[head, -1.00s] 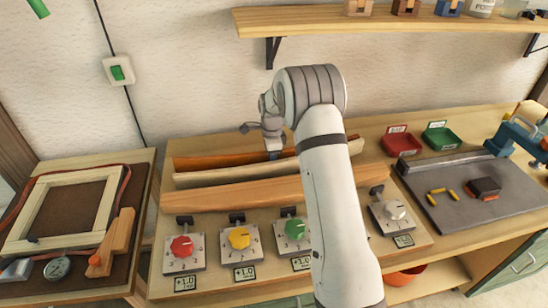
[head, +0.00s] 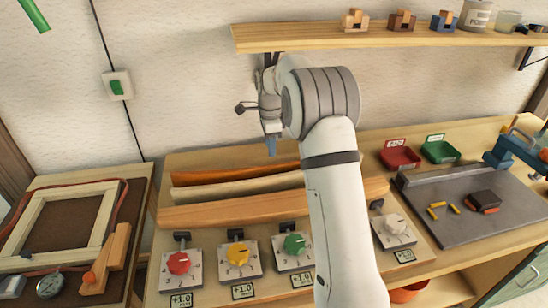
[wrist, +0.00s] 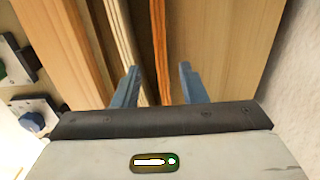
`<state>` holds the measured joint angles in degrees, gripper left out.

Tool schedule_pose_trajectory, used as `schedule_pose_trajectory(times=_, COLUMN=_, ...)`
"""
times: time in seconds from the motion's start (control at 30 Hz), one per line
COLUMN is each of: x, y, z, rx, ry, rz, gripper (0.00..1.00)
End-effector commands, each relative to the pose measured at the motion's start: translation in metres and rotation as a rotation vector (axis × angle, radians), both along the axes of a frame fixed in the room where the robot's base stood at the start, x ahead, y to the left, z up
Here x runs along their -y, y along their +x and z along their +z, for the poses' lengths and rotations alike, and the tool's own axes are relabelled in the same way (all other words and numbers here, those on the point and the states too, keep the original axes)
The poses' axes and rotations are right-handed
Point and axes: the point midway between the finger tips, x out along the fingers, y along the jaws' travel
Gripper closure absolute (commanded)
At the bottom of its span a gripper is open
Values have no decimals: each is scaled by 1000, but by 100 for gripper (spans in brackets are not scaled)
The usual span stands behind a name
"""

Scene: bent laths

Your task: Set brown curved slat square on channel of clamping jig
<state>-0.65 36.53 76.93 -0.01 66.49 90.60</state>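A brown-orange curved slat (head: 235,173) lies lengthwise at the back of the jig in the head view, its right part hidden behind my arm. In the wrist view it is a narrow brown strip (wrist: 161,45) running between my fingers. A pale slat (head: 235,187) lies alongside in front of it. The clamping jig (head: 215,217) has a thick light wooden bar and knobs in front. My gripper (head: 271,148) hangs above the slats, its fingers apart and empty in the wrist view (wrist: 158,84). I cannot tell how squarely the brown slat sits on the channel.
Red (head: 178,263), yellow (head: 237,254), green (head: 295,245) and white (head: 395,225) knobs line the jig's front. A wooden shelf (head: 380,37) overhangs behind, close to my wrist. Red (head: 400,157) and green (head: 440,151) trays and a grey plate (head: 460,205) lie to the right.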

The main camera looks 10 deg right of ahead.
Motion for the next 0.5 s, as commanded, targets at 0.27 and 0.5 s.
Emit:
schedule_pose_trajectory(times=0.27, x=1, y=-39, z=41, rx=33, ry=-3, rz=178, gripper=62)
schedule_pose_trajectory(times=0.5, x=1, y=-119, z=85, rx=87, ry=-24, rz=523, gripper=62)
